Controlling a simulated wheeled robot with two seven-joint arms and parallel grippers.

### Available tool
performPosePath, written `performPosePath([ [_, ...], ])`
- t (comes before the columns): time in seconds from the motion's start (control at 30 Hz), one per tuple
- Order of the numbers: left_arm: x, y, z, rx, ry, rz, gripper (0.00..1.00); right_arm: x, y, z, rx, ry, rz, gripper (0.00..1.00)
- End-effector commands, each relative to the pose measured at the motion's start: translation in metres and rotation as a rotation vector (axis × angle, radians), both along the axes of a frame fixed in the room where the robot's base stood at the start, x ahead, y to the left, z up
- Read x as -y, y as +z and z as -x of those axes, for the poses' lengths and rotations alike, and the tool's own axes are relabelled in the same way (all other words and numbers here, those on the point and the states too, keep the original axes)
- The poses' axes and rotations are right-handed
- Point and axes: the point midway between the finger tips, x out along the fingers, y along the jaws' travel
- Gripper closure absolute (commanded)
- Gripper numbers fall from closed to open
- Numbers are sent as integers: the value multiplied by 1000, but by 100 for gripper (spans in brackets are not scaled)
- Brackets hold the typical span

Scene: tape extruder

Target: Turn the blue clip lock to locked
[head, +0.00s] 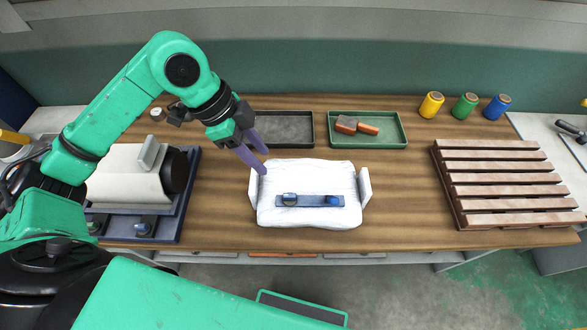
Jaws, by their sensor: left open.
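A blue-grey strip (310,201) lies across the front of a white padded block (308,176) on the table. At its right end sits a small blue knob-like part (332,200), which looks like the blue clip lock. A grey round knob (289,199) sits at its left end. The blue part is too small to tell which way it is turned. My left gripper (264,162) has purple fingers, open and empty, by the back left corner of the white block, apart from the blue part. My right gripper does not show.
White side plates (365,186) flank the block. A slatted wooden rack (500,178) and several coloured spools (465,105) are at right. A roller machine (130,175) stands at left.

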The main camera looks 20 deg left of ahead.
Motion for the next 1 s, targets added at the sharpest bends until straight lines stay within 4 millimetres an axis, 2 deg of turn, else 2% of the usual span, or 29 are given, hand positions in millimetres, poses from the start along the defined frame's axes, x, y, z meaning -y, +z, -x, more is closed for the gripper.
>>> performPosePath([
  [0.17,11,-25,-1,-6,-4,3,54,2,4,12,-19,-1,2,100],
  [0.33,29,-66,-5,-6,-3,5,54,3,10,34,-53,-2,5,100],
  [0.47,41,-98,-7,-6,-2,5,54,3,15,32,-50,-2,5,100],
  [0.6,51,-122,-10,-2,-2,5,54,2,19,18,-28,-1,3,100],
  [0.73,54,-132,-11,-1,-3,2,54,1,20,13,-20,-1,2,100],
  [0.93,54,-133,-11,0,-3,1,54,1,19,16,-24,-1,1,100],
  [0.97,54,-133,-11,0,-3,1,58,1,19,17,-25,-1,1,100],
  [1.0,54,-133,-11,0,-3,1,73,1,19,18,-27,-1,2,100],
])
